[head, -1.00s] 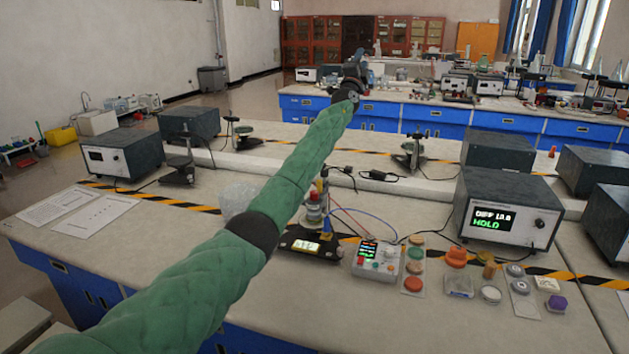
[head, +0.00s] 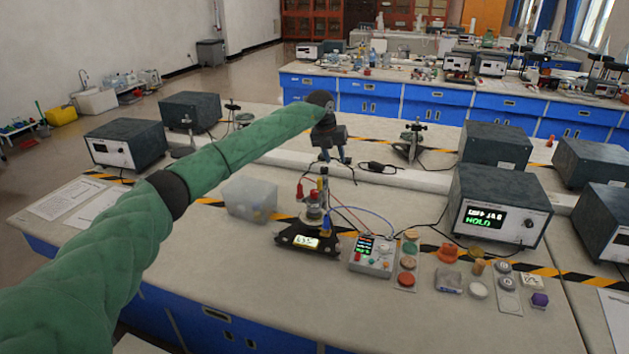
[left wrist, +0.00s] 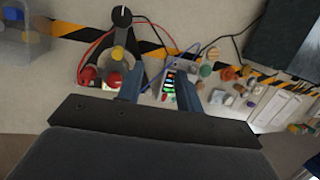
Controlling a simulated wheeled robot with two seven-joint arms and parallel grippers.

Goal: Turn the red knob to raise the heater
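A small grey control box (head: 384,264) with a lit screen stands on the front bench. A small red knob (head: 357,257) shows on its face, left of centre. Left of the box, a stand (head: 316,205) with red, yellow and blue parts rises from a black base with a lit display. I cannot tell which part is the heater. My left gripper (head: 335,160) is open and empty, pointing down above and behind the stand. In the left wrist view, its fingers (left wrist: 158,92) straddle the box's screen in the picture, well short of it. My right gripper is not in view.
A clear plastic bin (head: 250,199) stands left of the stand. Coloured buttons and caps (head: 447,253) lie right of the box. A large meter (head: 498,212) reading HOLD stands behind them. Wires (head: 375,216) run behind the box. The bench front is clear.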

